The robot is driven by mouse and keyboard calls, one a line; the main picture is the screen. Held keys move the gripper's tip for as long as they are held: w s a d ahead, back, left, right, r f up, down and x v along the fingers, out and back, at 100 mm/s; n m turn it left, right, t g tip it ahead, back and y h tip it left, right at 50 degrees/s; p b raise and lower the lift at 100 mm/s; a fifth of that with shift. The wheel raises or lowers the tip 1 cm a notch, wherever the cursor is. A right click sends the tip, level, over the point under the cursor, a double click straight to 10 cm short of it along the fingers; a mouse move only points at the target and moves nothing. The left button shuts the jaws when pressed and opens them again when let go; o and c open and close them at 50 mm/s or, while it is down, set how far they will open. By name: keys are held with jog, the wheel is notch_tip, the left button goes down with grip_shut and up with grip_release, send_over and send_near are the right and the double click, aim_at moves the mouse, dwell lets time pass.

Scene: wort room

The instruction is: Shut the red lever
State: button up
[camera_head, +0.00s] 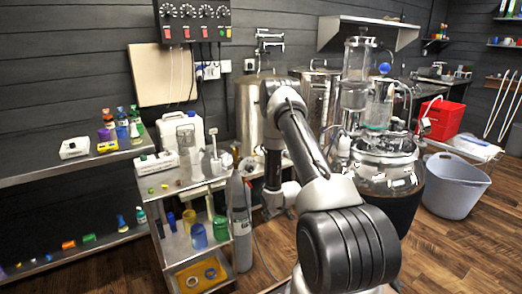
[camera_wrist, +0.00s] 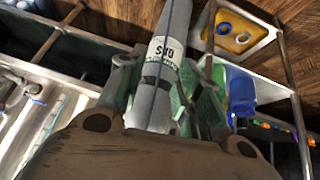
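In the head view my arm hides most of the gripper, beside the grey cylinder (camera_head: 240,215).
A steel cart (camera_head: 178,184) with bottles and cups stands left of the cylinder. Steel kettles and glass vessels (camera_head: 355,85) stand behind my arm. A grey tub (camera_head: 453,190) and a red crate (camera_head: 443,118) are at the right. The wooden floor at front right is clear.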

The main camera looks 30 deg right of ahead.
jog(key=a+r, duration=0.2)
jog(key=r, duration=1.4)
jog(key=a+r, duration=0.3)
jog(key=r, duration=1.4)
jog(key=shift+a+r+m+h, duration=0.15)
jog(key=shift+r+m+h, duration=0.1)
jog(key=shift+m+h, duration=0.15)
jog(key=shift+w, duration=0.1)
